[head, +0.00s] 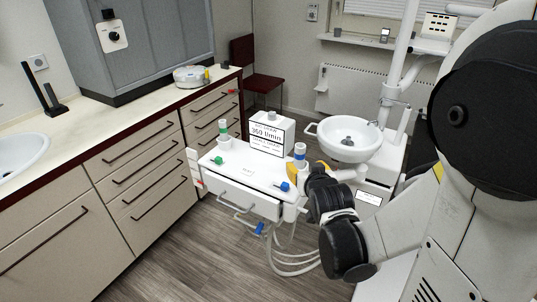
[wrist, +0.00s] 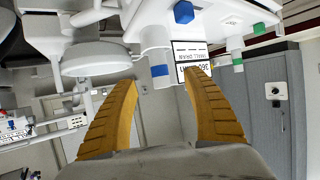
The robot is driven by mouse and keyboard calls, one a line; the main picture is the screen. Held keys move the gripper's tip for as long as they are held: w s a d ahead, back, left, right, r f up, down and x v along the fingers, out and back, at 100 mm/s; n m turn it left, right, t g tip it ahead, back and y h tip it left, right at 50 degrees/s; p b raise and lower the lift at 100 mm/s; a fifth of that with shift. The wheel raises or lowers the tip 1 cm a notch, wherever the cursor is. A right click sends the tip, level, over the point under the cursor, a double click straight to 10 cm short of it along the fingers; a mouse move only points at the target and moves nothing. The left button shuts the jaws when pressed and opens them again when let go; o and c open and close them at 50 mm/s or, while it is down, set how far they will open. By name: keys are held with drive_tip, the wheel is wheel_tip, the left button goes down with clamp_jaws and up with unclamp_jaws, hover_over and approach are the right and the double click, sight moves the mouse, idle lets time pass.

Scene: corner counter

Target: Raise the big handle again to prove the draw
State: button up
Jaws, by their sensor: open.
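My gripper (head: 322,168) is just right of the white dental unit (head: 245,180) in the head view, partly hidden by my own wrist. In the wrist view its two yellow fingers (wrist: 160,105) are spread wide with nothing between them. A white upright handle with a blue band (head: 299,151) stands at the unit's right end, close to my fingers; its blue band (wrist: 160,72) shows beyond the gap, apart from them. A similar green-banded handle (head: 223,126) stands at the left end. No label marks which is the big handle. A sign (head: 268,134) reads 360 l/min.
Blue (head: 285,187) and green (head: 218,160) knobs are on the unit's front. Pale hoses (head: 290,262) hang below. A white spittoon bowl (head: 350,138) stands behind on the right. Counter drawers (head: 140,180) line the left. Floor (head: 190,255) between is clear.

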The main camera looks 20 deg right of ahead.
sight(301, 160)
drive_tip(key=b+x, duration=0.3)
drive_tip(key=x, duration=0.8)
drive_tip(key=shift+d, duration=0.2)
drive_tip(key=shift+s, duration=0.1)
clamp_jaws()
